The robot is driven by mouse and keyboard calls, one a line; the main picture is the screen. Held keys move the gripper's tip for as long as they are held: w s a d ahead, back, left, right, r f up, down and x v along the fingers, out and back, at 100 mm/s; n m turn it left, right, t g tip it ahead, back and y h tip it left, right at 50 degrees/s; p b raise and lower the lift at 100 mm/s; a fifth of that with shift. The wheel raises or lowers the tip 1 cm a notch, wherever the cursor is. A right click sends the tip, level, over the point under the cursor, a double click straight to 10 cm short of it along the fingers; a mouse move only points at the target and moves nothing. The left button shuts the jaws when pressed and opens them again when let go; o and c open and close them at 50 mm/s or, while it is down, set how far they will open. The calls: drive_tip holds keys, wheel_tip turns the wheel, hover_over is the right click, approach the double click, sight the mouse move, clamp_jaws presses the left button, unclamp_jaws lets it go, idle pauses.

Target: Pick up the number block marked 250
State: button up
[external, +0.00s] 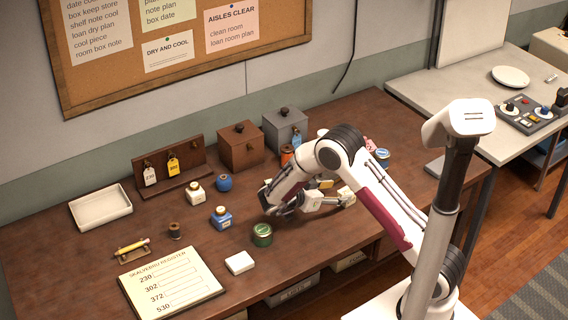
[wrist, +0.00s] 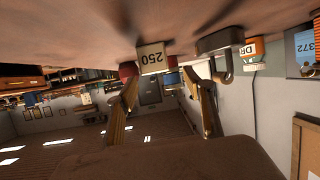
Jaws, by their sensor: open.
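The cream block marked 250 (wrist: 152,58) shows in the wrist view, which is upside down. It stands on the brown tabletop, ahead of my gripper (wrist: 163,85) and in line with the space between the two fingers. My gripper is open and nothing is held. In the external view my gripper (external: 335,202) is low over the table, pointing right. A cream block (external: 347,193) sits at its fingertips; its marking is too small to read there, and I cannot tell whether the fingers touch it.
In the wrist view a dark padlock-like object (wrist: 220,45), an orange-labelled jar (wrist: 249,50) and a blue-grey item marked 372 (wrist: 303,48) are to the right. A red object (wrist: 128,68) is behind the block. A green tin (external: 262,235) stands left of my arm.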

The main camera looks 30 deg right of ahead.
sight(348, 191)
drive_tip(key=shift+d+f, duration=0.25)
drive_tip(key=shift+d, duration=0.3)
drive_tip(key=shift+d, duration=0.15)
drive_tip(key=shift+s+x, duration=0.15)
drive_tip(key=shift+x, duration=1.1)
drive_tip(key=shift+s+x, duration=0.1)
drive_tip(key=shift+x, duration=1.15)
drive_tip(key=c, duration=1.2)
